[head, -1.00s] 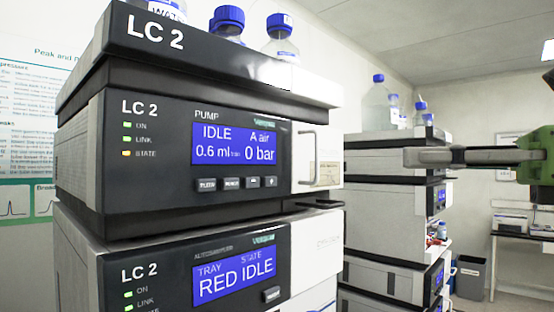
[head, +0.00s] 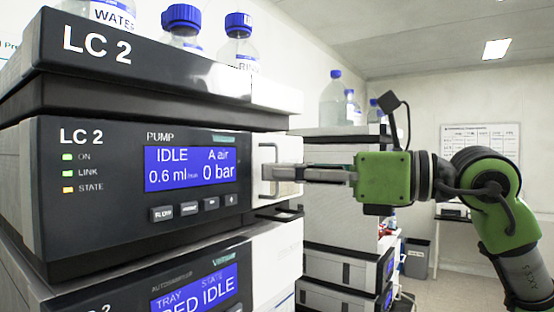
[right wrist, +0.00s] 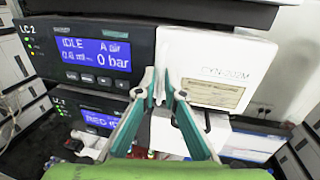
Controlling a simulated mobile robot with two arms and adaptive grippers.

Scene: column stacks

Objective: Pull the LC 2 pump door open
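The LC 2 pump (head: 140,180) is the dark-fronted unit with the blue "IDLE" screen, left of centre in the head view. Its white door (head: 288,152) is at the right of the front and looks closed; it also shows in the right wrist view (right wrist: 225,50). A slim upright handle (head: 268,145) stands near the door's left edge. My right gripper (head: 270,172) reaches in from the right with its tips at the handle. In the right wrist view its fingers (right wrist: 159,82) come close together around the handle bar, shut on it. My left gripper is not in view.
Bottles with blue caps (head: 238,50) stand on top of the LC 2 stack. The autosampler (head: 195,285) sits below the pump. A second instrument stack (head: 345,265) with bottles stands behind my right gripper. Open floor shows at the lower right.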

